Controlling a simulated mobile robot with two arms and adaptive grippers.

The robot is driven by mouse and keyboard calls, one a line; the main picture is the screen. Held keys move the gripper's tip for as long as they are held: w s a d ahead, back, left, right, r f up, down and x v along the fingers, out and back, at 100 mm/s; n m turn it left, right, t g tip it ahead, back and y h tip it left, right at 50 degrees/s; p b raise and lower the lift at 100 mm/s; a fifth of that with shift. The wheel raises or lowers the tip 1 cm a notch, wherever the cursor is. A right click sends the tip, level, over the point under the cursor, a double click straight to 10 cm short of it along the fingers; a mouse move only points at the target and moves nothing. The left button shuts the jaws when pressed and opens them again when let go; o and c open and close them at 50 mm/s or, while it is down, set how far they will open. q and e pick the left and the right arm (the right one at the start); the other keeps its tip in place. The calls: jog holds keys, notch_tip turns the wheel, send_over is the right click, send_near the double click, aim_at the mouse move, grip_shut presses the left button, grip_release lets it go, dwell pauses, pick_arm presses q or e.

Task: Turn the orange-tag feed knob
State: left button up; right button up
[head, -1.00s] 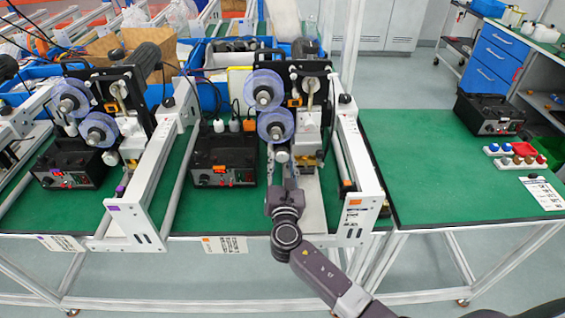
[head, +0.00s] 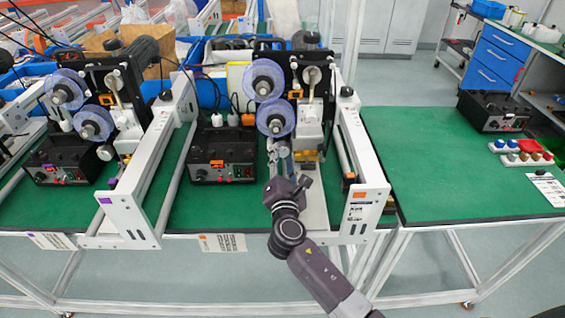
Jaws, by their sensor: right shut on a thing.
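The orange-tag coder station is the middle one, with an orange tag (head: 359,195) on its white frame end. Its feed knob (head: 283,151) is the small pale knob below the lower clear reel (head: 276,117), and is mostly hidden by my fingers. My right gripper (head: 278,150) reaches up from the front, with its fingers shut on this knob. My left gripper is not in view.
The orange-tag control box (head: 222,162) stands left of my right gripper. White frame rails flank the gripper on both sides. A purple-tag station (head: 105,200) stands at left. The right table (head: 430,165) is mostly clear, with a black box (head: 494,111) at its back.

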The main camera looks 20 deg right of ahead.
jog(key=m+b, duration=0.2)
jog(key=m, duration=0.1)
jog(key=shift+f+m, duration=0.2)
jog(key=shift+m, duration=0.1)
jog(key=shift+r+m+b, duration=0.1)
jog(key=shift+m+b, duration=0.65)
jog(key=shift+m, duration=0.75)
jog(key=o, duration=1.1)
jog(key=shift+r, duration=0.1)
jog(key=shift+s, duration=0.15)
jog(key=v, duration=1.2)
